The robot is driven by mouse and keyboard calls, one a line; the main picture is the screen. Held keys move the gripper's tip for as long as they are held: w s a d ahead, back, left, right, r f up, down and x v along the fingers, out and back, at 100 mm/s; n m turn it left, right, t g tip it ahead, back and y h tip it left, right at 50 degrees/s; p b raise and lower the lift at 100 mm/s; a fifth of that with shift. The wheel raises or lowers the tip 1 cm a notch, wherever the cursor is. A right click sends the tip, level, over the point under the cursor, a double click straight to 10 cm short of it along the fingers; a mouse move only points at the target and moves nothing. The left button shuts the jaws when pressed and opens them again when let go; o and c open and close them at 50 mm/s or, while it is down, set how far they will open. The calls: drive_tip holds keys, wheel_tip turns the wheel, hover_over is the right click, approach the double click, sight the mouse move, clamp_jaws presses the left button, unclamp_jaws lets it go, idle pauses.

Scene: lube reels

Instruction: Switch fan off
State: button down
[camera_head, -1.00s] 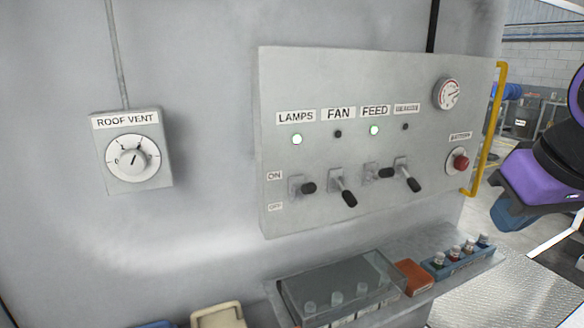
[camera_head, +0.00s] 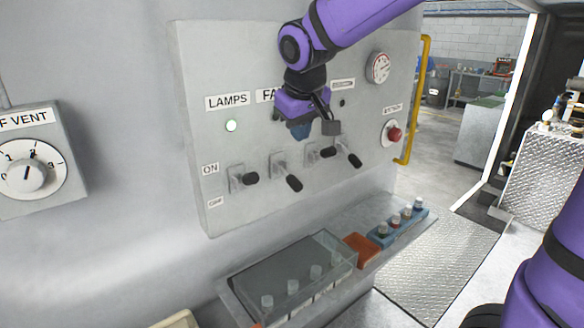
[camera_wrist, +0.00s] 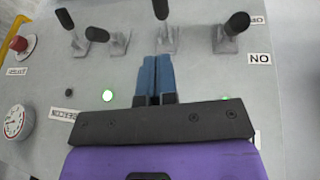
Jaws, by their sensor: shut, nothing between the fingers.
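The grey switch panel (camera_head: 212,140) carries a row of black-handled toggle levers. The fan lever (camera_head: 292,183), second from the left, tilts down towards OFF; it also shows in the wrist view (camera_wrist: 160,10). The FAN label (camera_head: 266,96) is partly covered by my arm, and the fan's indicator is hidden now. My gripper (camera_head: 301,131), with blue fingers, is in front of the panel above the levers.
The lamps lever (camera_head: 245,179) and feed lever (camera_head: 325,153) stand nearly level; the fourth lever (camera_head: 352,158) tilts down. The lamps light (camera_head: 231,125) and feed light (camera_wrist: 110,96) glow green. A red button (camera_head: 394,134) and yellow rail (camera_head: 416,100) are at right. A shelf with a clear-lidded box (camera_head: 300,265) juts out below.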

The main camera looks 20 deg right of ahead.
sight(295, 180)
drive_tip(key=x, duration=1.4)
drive_tip(key=shift+w, duration=0.1)
